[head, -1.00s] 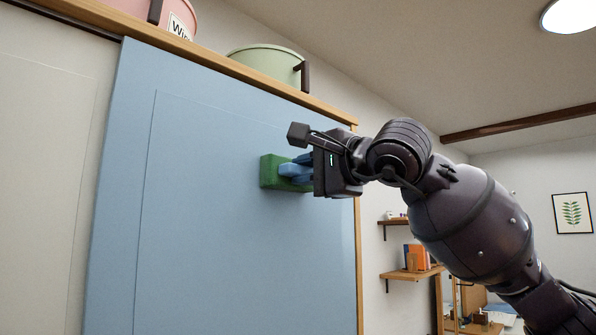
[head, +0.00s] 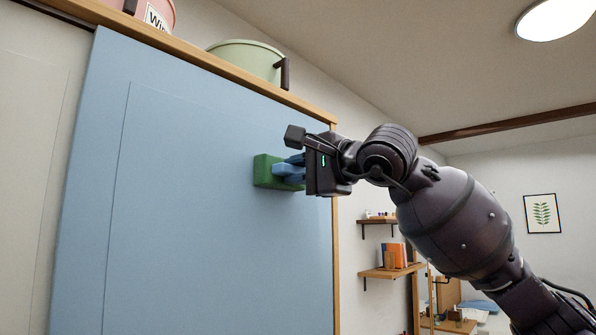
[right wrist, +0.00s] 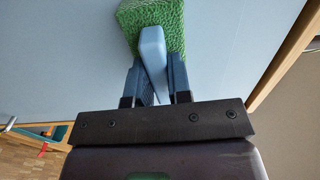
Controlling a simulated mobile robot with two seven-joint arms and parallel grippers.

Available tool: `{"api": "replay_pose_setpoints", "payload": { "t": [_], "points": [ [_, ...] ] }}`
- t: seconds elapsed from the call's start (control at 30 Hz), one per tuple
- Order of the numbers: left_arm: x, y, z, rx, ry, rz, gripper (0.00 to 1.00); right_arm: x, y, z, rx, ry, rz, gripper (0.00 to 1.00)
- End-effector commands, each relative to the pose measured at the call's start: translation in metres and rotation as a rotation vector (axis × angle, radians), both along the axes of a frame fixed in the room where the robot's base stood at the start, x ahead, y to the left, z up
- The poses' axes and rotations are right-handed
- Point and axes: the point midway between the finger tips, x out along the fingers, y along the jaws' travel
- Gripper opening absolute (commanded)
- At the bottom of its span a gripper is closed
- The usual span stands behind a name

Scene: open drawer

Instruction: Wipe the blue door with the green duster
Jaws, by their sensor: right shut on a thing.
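The blue door (head: 190,230) fills the left and middle of the head view and lies behind the gripper in the right wrist view (right wrist: 60,50). The green duster (head: 263,171) is a textured green block with a light blue handle. It is at the door's upper right part and appears against the surface; exact contact is hard to tell. My right gripper (head: 290,170) is shut on the duster's handle. The right wrist view shows the handle (right wrist: 152,60) between both fingers and the green pad (right wrist: 165,18) beyond them. My left gripper is not in view.
A pale green bin (head: 245,60) and a pink bin (head: 152,12) stand on top of the wooden cabinet frame (head: 200,55). A cream panel (head: 30,150) is left of the door. Wall shelves with books (head: 393,256) are beyond my right arm.

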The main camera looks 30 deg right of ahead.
Motion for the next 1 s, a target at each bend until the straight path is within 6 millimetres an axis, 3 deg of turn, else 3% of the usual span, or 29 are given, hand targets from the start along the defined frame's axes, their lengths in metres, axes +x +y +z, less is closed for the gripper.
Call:
{"api": "replay_pose_setpoints", "payload": {
  "t": [1.0],
  "points": [
    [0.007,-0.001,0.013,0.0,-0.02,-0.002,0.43,-0.021,0.056,0.0,-0.001,0.001,0.003,0.0]
  ]
}}
